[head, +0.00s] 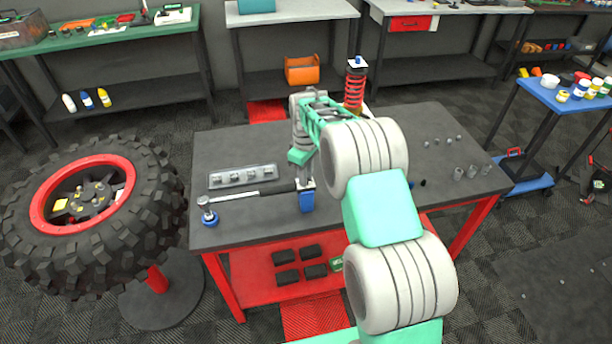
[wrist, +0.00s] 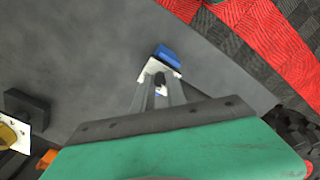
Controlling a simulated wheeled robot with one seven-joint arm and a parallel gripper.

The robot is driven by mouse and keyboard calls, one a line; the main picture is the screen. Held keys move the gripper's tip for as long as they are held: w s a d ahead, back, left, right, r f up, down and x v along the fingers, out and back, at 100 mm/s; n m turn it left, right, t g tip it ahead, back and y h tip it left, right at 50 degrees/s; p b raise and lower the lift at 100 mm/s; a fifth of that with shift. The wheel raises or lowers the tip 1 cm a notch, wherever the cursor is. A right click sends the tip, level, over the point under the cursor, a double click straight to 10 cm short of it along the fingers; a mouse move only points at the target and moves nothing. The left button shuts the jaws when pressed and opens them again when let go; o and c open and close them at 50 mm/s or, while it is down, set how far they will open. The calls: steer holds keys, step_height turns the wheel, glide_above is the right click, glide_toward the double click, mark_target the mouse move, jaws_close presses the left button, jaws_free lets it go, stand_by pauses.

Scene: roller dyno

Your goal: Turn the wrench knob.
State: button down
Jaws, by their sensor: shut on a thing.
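The wrench (head: 243,195) lies along the front left of the dark workbench. My gripper (head: 304,184) points down at the handle's right end. In the wrist view my gripper (wrist: 160,85) has its two grey fingers close together on a small dark piece, which looks like the wrench knob (wrist: 160,79); the fingers partly hide it. A blue block with a white top (head: 306,201) is at the fingertips; it also shows in the wrist view (wrist: 166,54).
A grey tray of sockets (head: 243,177) lies just behind the wrench. A red spring shock (head: 355,85) stands at the bench's back edge. Small sockets (head: 458,172) stand at the right. A large tyre (head: 95,215) is left of the bench. The bench's right middle is mostly clear.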

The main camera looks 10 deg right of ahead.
steer(key=shift+m, duration=0.3)
steer(key=m+b, duration=0.2)
steer(key=m, duration=0.1)
steer(key=shift+f+m, duration=0.1)
steer(key=shift+m, duration=0.3)
steer(key=m+b, duration=0.1)
steer(key=m, duration=0.8)
steer(key=shift+b, duration=0.4)
steer(key=m, duration=0.4)
steer(key=shift+m, duration=0.3)
steer(key=c, duration=1.3)
jaws_free()
steer(key=shift+c, duration=0.2)
